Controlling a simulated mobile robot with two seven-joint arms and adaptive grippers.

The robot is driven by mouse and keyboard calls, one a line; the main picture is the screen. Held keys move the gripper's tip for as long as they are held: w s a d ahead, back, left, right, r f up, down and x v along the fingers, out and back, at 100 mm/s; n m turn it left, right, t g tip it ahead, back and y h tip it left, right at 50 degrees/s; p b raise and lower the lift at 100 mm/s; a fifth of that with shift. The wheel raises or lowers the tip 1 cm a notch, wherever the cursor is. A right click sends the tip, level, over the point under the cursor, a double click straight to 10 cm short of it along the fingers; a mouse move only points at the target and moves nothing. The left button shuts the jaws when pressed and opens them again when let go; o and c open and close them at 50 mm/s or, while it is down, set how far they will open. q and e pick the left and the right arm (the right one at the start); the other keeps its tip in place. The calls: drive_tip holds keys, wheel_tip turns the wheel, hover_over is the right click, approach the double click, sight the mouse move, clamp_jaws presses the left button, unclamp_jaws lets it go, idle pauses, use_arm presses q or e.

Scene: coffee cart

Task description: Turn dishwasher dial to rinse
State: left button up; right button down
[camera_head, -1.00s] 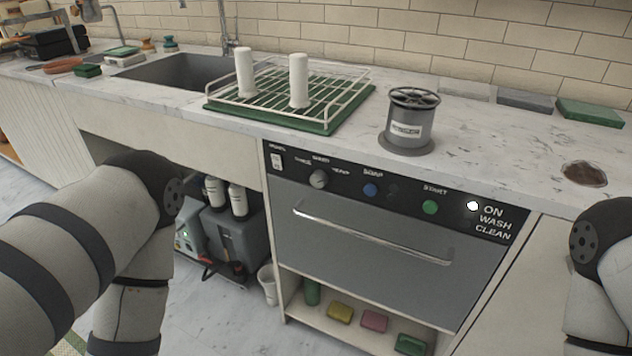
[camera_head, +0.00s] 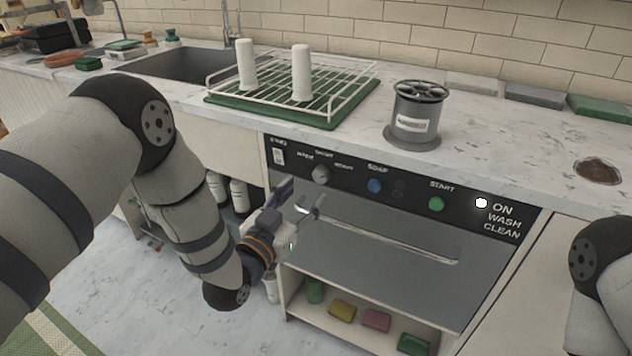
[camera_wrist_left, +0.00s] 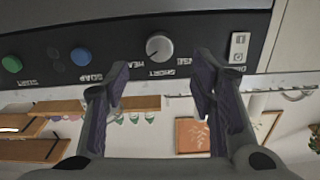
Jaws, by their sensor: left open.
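The dishwasher (camera_head: 385,240) has a black control panel with a round silver dial (camera_head: 321,174) near its left end. Small labels arc around the dial. In the left wrist view the panel is upside down, and the dial (camera_wrist_left: 159,46) sits beyond the fingertips, roughly centred between them. I cannot tell for sure which label its mark points at. My left gripper (camera_head: 298,202) is open and empty, in front of the door just below the dial, apart from it. It also shows in the left wrist view (camera_wrist_left: 155,85). My right gripper is out of view.
A white switch (camera_head: 279,157) lies left of the dial; a blue button (camera_head: 375,186) and a green button (camera_head: 436,204) lie right. The door handle (camera_head: 400,244) runs below, close to my left gripper. A rack (camera_head: 350,100) and grey canister (camera_head: 415,115) stand on the counter above.

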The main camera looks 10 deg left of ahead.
sight(319, 177)
use_arm(q)
drive_tip(key=x, duration=0.5)
drive_tip(key=shift+w+f+b, duration=0.1)
drive_tip(key=shift+f+b, duration=0.15)
drive_tip(key=shift+b, duration=0.05)
drive_tip(key=shift+w+d+r, duration=0.15)
drive_tip(key=shift+w+d, duration=0.05)
drive_tip(key=shift+w, duration=0.25)
drive_tip(key=c, duration=1.1)
drive_tip(key=shift+c, duration=0.2)
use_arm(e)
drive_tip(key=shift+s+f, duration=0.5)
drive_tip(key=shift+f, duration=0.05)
